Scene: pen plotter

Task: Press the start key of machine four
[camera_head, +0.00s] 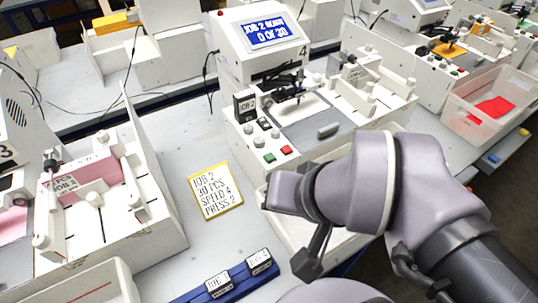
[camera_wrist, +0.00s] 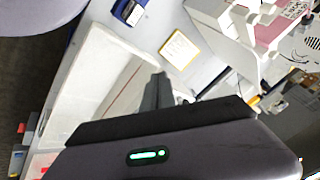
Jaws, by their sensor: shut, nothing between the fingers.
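Machine four (camera_head: 232,62) is a white plotter at the upper middle of the head view, marked 4. Its screen (camera_head: 268,34) reads "JOB 2 READY 0 OF 30". On its front left panel are a green key (camera_head: 269,157) and a red key (camera_head: 286,149), with several knobs just behind; I cannot read any key labels. My gripper (camera_head: 305,268) points down, in front of and below the panel in the picture, apart from the keys. In the wrist view my gripper (camera_wrist: 158,80) has its dark fingers together, empty, over a white bin (camera_wrist: 88,55).
A yellow-edged card (camera_head: 216,190) reading "JOB 2, 30 PCS, SPEED 4, PRESS 2" lies left of the machine. A blue rail (camera_head: 238,285) holds job plates. Machine three (camera_head: 165,190) stands left.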

